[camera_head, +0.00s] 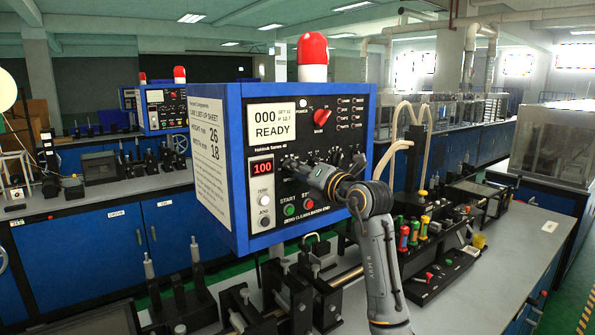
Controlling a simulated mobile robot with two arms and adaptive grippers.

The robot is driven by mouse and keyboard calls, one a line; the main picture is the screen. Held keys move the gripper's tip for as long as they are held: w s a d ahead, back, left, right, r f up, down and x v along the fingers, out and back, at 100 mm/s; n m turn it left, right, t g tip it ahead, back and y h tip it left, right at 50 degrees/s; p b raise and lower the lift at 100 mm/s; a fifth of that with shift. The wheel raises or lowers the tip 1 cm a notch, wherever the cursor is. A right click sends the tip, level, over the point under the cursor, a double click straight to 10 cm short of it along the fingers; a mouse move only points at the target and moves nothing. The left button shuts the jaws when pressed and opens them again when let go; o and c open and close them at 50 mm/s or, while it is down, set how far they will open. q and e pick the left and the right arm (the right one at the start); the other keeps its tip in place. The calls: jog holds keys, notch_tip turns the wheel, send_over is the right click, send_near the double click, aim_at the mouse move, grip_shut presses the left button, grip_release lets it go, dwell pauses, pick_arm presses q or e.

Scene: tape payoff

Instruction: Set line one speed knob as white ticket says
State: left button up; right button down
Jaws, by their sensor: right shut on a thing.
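My right gripper (293,168) is shut on a dark knob in the panel's middle row, just right of the red display (262,168), which reads 100. The gripper hides most of that knob, its pointer and its label. A white sheet (208,150) on the box's left side is headed as a line 1 set-up sheet, with height 26 and width 18; its smaller print is unreadable. The upper screen (272,125) reads 000 and READY. My left gripper is out of view.
A red selector knob (321,117) sits above my gripper. A green start button (289,210) and a red button (307,206) lie close below it. A red beacon (313,50) tops the box. Colour-handled tools (412,232) stand on the bench at right.

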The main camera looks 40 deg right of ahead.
jog(key=shift+f, duration=0.1)
jog(key=c, duration=1.4)
grip_release()
jog(key=s+a, duration=0.1)
jog(key=s, duration=1.1)
jog(key=shift+a, duration=0.15)
